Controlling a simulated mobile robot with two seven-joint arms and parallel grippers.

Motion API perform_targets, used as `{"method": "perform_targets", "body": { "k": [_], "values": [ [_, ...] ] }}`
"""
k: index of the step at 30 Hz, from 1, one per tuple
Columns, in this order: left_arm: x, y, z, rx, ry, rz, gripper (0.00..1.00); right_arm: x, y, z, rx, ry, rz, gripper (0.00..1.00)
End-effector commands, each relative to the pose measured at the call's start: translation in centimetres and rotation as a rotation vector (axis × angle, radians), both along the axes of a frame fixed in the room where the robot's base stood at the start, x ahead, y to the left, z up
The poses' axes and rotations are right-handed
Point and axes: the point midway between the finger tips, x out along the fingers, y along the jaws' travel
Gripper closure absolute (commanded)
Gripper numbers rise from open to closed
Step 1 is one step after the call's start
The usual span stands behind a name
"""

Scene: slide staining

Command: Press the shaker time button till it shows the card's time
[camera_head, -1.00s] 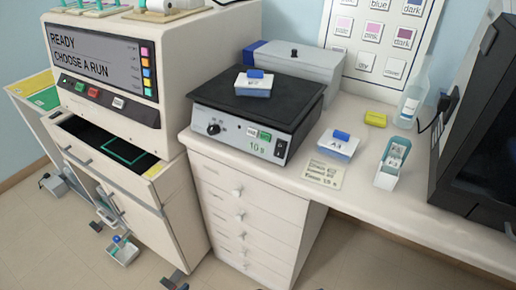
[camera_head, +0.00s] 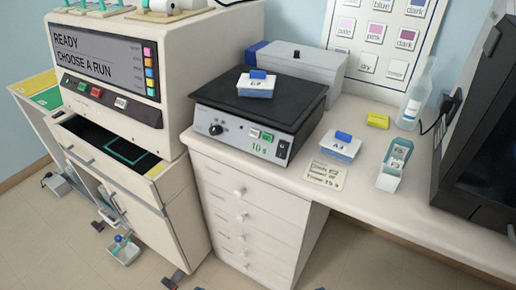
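The shaker (camera_head: 228,122), a grey box with a black top plate, stands on the white counter. Its front has a dark knob (camera_head: 215,130), a white button (camera_head: 254,133), a green button (camera_head: 267,137) and a dark rocker switch (camera_head: 282,149). The green display text (camera_head: 259,149) reads "10 s". A white box with a blue clip (camera_head: 256,85) sits on the plate. The cream card (camera_head: 326,174) lies right of the shaker; its small handwritten lines are too blurred to read surely. I cannot make out either gripper in the view.
A labelled white box with a blue clip (camera_head: 341,148), a yellow block (camera_head: 378,121), an open slide box (camera_head: 394,165) and a bottle (camera_head: 414,98) stand on the counter. A stainer (camera_head: 105,65) reads "READY CHOOSE A RUN" at left. A dark appliance (camera_head: 485,140) stands right.

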Motion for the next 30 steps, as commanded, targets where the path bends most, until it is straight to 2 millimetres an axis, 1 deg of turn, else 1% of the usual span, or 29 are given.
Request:
{"method": "perform_targets", "body": {
  "k": [30],
  "values": [
    [0.01,0.02,0.00,0.000,0.000,0.000,1.00,-0.55,0.00,-0.31,0.000,0.012,0.000,1.00]
  ]
}}
